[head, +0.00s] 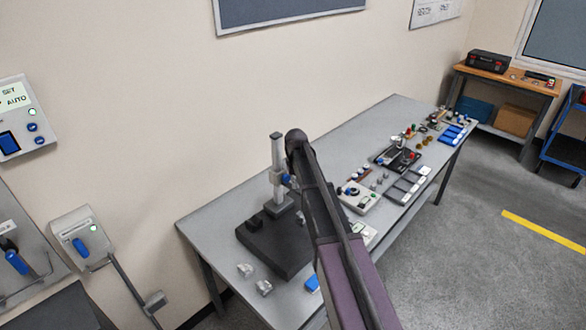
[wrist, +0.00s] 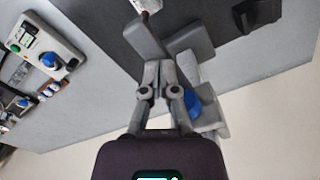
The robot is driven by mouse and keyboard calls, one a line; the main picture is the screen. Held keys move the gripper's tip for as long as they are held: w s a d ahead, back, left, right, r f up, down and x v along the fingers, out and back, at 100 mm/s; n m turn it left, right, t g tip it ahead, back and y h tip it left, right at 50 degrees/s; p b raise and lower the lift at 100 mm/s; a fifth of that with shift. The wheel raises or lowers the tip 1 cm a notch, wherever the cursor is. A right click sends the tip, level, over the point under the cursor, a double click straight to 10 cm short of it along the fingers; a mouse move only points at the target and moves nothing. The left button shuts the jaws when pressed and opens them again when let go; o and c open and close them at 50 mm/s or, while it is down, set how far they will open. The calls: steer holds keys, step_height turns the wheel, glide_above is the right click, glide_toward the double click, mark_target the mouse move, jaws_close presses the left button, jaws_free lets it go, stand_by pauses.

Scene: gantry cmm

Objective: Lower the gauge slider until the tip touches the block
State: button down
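The gauge stand has a light grey upright column (head: 277,150) on a dark base plate (head: 270,245). A blue part (head: 285,179) sits partway up the column; a blue knob (wrist: 191,103) shows beside the column in the wrist view. My gripper (wrist: 158,68) is at the stand, its fingers close together and in front of the column. A dark grey bar (wrist: 147,38) extends beyond the fingertips; whether they grip it is unclear. A small dark block-like piece (head: 257,222) lies on the plate. My arm hides the gripper in the head view. I cannot make out the tip or its contact.
The stand is on a long grey table (head: 215,225) along the wall. A control box (head: 357,196) and several trays lie to its right. Small grey pieces (head: 263,287) lie at the front left. A wall-mounted device (head: 80,240) is at the left.

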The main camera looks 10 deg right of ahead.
mark_target(296, 192)
steer(key=shift+f+b, duration=2)
steer(key=shift+f, duration=0.1)
steer(key=shift+f+b, duration=0.75)
stand_by(0.6)
steer(key=shift+r, duration=0.15)
stand_by(0.3)
steer(key=shift+r+p, duration=3.4)
steer(key=shift+p, duration=0.15)
steer(key=s+f+b, duration=0.4)
steer(key=s, duration=1)
steer(key=s+f+m+b, duration=0.1)
steer(key=s+f+b, duration=0.3)
steer(key=s, duration=1.1)
steer(key=shift+s, duration=0.15)
steer(key=shift+d, duration=0.1)
